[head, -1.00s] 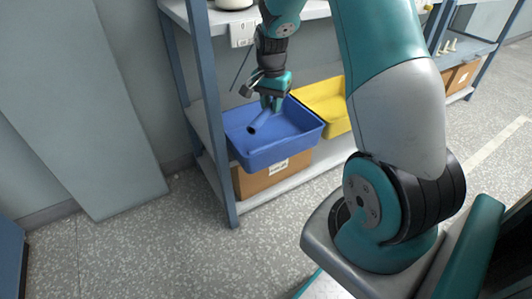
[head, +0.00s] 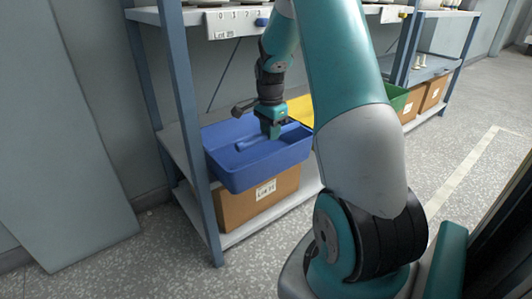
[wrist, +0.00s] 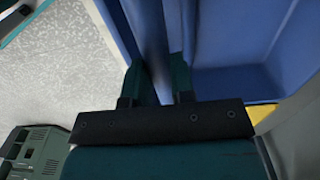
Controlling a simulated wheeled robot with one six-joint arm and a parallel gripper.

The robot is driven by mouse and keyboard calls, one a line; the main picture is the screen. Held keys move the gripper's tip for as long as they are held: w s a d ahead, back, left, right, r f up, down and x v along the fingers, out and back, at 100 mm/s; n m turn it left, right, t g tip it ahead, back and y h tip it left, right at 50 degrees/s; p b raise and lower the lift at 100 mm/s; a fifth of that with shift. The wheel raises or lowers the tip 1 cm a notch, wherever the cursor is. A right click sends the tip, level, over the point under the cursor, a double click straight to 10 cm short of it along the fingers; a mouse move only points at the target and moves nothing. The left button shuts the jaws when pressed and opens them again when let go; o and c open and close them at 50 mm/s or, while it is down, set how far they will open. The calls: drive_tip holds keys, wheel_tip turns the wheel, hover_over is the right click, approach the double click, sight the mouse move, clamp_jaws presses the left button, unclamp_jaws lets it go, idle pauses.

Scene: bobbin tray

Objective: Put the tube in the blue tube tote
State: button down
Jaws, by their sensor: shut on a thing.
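The blue tube tote (head: 230,178) is an open tray at the left end of the rack in the head view. Its blue wall also shows in the wrist view (wrist: 235,88). The tube (head: 252,143) is a slim blue cylinder within the outline of the tote, lying at a slant. In the wrist view the tube (wrist: 150,40) runs up from between my fingers. My gripper (head: 272,133) points down over the tote and is shut on the tube. The wrist view shows my fingertips (wrist: 158,77) on either side of it. I cannot tell whether the tube touches the tote floor.
A yellow tote (head: 298,108) stands just right of the blue one, partly hidden by my arm. A green bin (head: 398,98) is farther right. A cardboard box (head: 232,208) is below the blue tote. A rack post (head: 188,130) rises at the left. The floor in front is clear.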

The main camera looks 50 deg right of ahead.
drive_tip(key=shift+f+b, duration=1)
drive_tip(key=shift+f, duration=1.6)
